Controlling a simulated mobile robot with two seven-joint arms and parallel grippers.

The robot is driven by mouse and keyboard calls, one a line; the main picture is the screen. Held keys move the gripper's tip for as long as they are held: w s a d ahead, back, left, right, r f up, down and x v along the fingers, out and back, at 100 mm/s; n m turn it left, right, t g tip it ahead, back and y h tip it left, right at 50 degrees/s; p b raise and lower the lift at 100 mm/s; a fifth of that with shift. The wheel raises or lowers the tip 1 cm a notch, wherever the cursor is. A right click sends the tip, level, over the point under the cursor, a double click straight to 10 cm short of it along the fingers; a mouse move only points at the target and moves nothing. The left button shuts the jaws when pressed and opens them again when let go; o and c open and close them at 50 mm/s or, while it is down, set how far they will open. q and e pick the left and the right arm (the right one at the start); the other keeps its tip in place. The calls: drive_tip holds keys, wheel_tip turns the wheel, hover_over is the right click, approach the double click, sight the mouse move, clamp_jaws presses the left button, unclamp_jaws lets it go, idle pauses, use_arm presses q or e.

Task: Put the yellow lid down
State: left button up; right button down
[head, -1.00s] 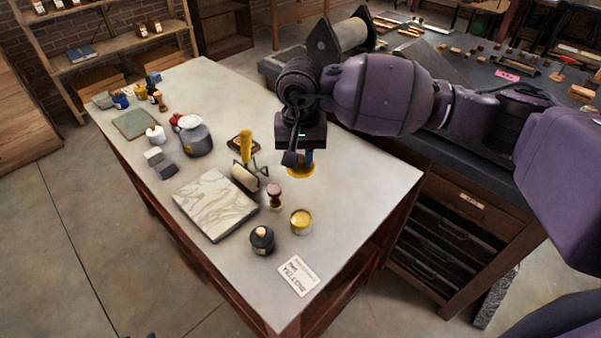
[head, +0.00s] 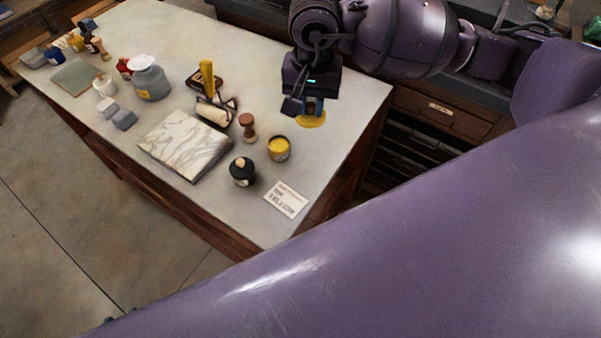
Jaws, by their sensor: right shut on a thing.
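The yellow lid (head: 311,122) is a flat round disc at the table's right part. My right gripper (head: 315,106) points down and is shut on it, and the fingers hide part of its top. The lid is at or just above the table top; I cannot tell whether it touches. An open yellow ink tin (head: 279,148) stands to the lower left of the lid. My left gripper is not in view.
A white "YELLOW" card (head: 286,198), a black bottle (head: 242,171), a wooden stamp (head: 247,126), a roller (head: 213,111) and a marbled slab (head: 186,142) lie nearby. The table (head: 335,150) is bare right of the tin. A large purple link of mine crosses the foreground.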

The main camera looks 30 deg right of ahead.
sight(310, 171)
drive_tip(key=shift+d+f, duration=0.1)
drive_tip(key=shift+f, duration=0.05)
wheel_tip(310, 171, down, 20)
drive_tip(key=shift+d+r, duration=0.1)
drive_tip(key=shift+d, duration=0.05)
idle(0.4)
drive_tip(key=shift+b, duration=0.3)
drive_tip(key=shift+f, duration=0.25)
drive_tip(key=c, duration=1)
unclamp_jaws()
drive_tip(key=shift+r, duration=0.2)
